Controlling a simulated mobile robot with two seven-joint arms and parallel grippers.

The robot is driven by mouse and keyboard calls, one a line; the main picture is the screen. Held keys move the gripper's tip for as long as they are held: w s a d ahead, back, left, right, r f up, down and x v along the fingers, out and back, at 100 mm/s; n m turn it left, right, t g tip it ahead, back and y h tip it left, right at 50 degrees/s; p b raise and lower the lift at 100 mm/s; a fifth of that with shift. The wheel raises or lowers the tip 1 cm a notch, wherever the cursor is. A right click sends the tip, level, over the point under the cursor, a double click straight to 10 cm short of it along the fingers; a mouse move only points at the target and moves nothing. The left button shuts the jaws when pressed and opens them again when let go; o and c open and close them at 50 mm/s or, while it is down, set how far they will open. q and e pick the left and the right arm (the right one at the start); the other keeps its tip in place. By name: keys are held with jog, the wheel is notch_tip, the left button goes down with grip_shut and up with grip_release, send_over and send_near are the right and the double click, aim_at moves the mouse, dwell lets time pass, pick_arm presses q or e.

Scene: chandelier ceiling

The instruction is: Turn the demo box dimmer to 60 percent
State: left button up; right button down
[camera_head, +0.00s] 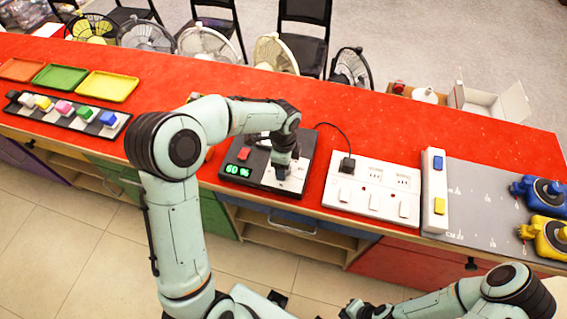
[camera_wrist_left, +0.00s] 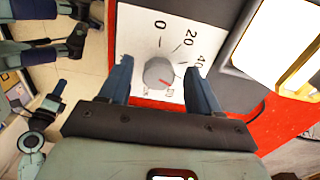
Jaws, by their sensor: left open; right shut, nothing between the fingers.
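The demo box (camera_head: 262,183) is a dark box on the red counter with a white dial plate. Its green display (camera_head: 238,171) reads 60 %. The grey dimmer knob (camera_wrist_left: 158,72) has a red pointer mark and printed numbers around it, including 0, 20 and 40. My left gripper (camera_head: 283,170) is over the dial plate and hides the knob in the head view. In the left wrist view its open fingers (camera_wrist_left: 161,82) stand on either side of the knob, with visible gaps. My right gripper (camera_head: 364,311) is shut and empty at the bottom edge, away from the counter.
A red switch (camera_head: 244,154) sits on the demo box. To its right are a white socket panel (camera_head: 373,188), a white block with blue and yellow switches (camera_head: 434,190) and a grey measuring board (camera_head: 482,205). A button strip (camera_head: 68,118) and coloured trays (camera_head: 106,86) lie left.

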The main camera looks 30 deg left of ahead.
pick_arm(q)
notch_tip(320, 180, up, 13)
jog(key=p, duration=0.1)
jog(key=shift+r, duration=0.2)
pick_arm(e)
jog(key=shift+w+r, duration=0.75)
jog(key=shift+r, duration=0.15)
pick_arm(q)
jog(key=shift+s, duration=0.1)
pick_arm(e)
jog(key=shift+s, duration=0.1)
